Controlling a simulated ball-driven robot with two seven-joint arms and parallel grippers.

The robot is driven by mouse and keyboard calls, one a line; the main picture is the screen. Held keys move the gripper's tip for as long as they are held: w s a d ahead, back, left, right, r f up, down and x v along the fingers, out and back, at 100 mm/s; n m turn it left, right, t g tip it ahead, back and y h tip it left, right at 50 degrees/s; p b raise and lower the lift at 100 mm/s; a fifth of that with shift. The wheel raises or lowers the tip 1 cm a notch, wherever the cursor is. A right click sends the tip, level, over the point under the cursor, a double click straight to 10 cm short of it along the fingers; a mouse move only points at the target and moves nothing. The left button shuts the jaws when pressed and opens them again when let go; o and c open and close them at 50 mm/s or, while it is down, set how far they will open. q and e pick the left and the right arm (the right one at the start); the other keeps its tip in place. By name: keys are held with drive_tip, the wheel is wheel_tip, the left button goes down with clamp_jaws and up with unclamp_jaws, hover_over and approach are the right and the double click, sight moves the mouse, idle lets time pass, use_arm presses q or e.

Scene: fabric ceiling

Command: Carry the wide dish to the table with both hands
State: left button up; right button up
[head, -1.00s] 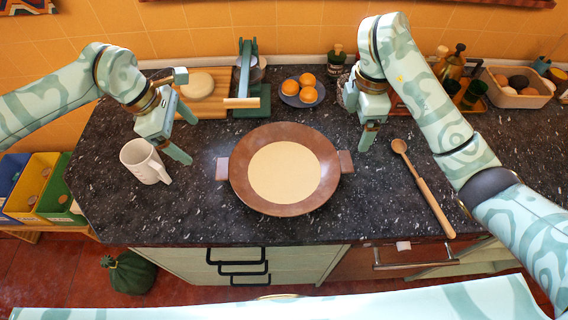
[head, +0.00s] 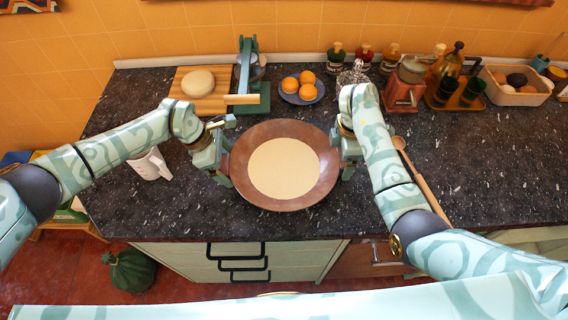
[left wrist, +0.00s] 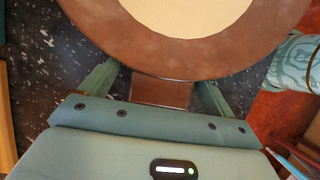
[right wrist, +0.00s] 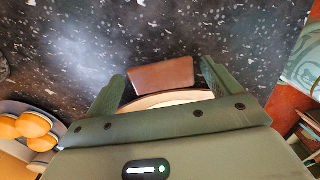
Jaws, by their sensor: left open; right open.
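The wide brown dish (head: 240,172) with a cream centre lies flat on the dark speckled counter, a block handle on either side. My left gripper (head: 222,168) is at the dish's left side. In the left wrist view, the left handle (left wrist: 160,92) lies between its open fingers (left wrist: 158,76), with gaps beside it. My right gripper (head: 344,160) is at the dish's right side. In the right wrist view, the right handle (right wrist: 162,74) lies between its open fingertips (right wrist: 163,70). Both handles are mostly hidden in the head view. No separate table is identifiable.
A wooden spoon (head: 424,184) lies beside my right arm. A plate of oranges (head: 301,88), a board (head: 188,86) and several bottles stand behind.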

use_arm(q)
drive_tip(key=shift+s+d+f, duration=0.15)
drive_tip(key=shift+s+f, duration=0.05)
drive_tip(key=shift+s, duration=0.05)
use_arm(e)
drive_tip(key=shift+s+f, duration=0.2)
drive_tip(key=shift+f, duration=0.05)
use_arm(q)
drive_tip(key=shift+w, duration=0.15)
drive_tip(key=shift+c, duration=0.3)
use_arm(e)
drive_tip(key=shift+w, duration=0.1)
drive_tip(key=shift+c, duration=0.3)
use_arm(q)
clamp_jaws()
use_arm(e)
clamp_jaws()
use_arm(q)
drive_tip(key=shift+r, duration=0.1)
use_arm(e)
drive_tip(key=shift+r, duration=0.1)
